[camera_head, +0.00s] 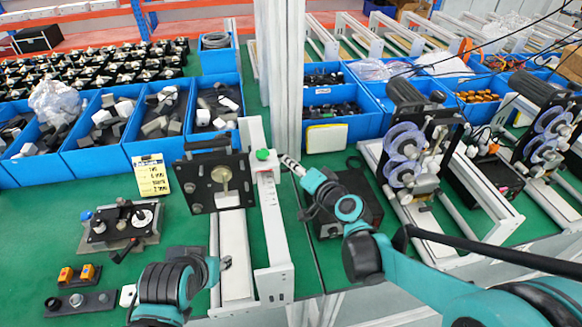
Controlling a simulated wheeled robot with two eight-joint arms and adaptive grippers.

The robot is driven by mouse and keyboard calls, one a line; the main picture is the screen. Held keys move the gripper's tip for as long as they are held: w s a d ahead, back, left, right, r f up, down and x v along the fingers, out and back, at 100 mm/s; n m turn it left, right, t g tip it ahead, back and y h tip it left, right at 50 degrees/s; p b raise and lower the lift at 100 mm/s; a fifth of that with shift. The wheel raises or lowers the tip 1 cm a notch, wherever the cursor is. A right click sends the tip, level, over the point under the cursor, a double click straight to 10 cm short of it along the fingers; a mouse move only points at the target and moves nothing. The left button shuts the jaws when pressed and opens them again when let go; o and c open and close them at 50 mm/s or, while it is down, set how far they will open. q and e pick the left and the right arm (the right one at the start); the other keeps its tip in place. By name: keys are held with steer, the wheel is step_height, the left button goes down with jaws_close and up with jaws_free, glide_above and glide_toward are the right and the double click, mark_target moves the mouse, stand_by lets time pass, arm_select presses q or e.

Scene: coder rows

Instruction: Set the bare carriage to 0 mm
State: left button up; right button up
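A black plate unit with a brass knob (221,174) stands over a white rail (235,255) left of centre. It bears no reels, so it looks like the bare carriage. A white post (268,220) runs beside it, with a green button (263,155) on a white block. My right gripper (290,163) comes in from the right. Its slim fingers look shut and empty, their tips close to the block; I cannot tell if they touch. My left gripper (190,280) is low at the front, left of the rail, its fingers mostly hidden. No millimetre scale is readable.
A yellow card (152,176) with written lines stands left of the plate. A grey fixture (121,226) and orange buttons (77,274) lie at the left. Blue bins (93,158) line the back. Reel units (406,150) stand right. A tall metal column (280,75) rises behind centre.

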steer(key=shift+w+a+f, duration=0.1)
steer(key=shift+w+a, duration=0.1)
steer(key=shift+w, duration=0.15)
jaws_close()
steer(key=shift+s, duration=0.15)
steer(key=s+d+p, duration=0.1)
steer(key=s, duration=0.5)
steer(key=shift+f, duration=0.1)
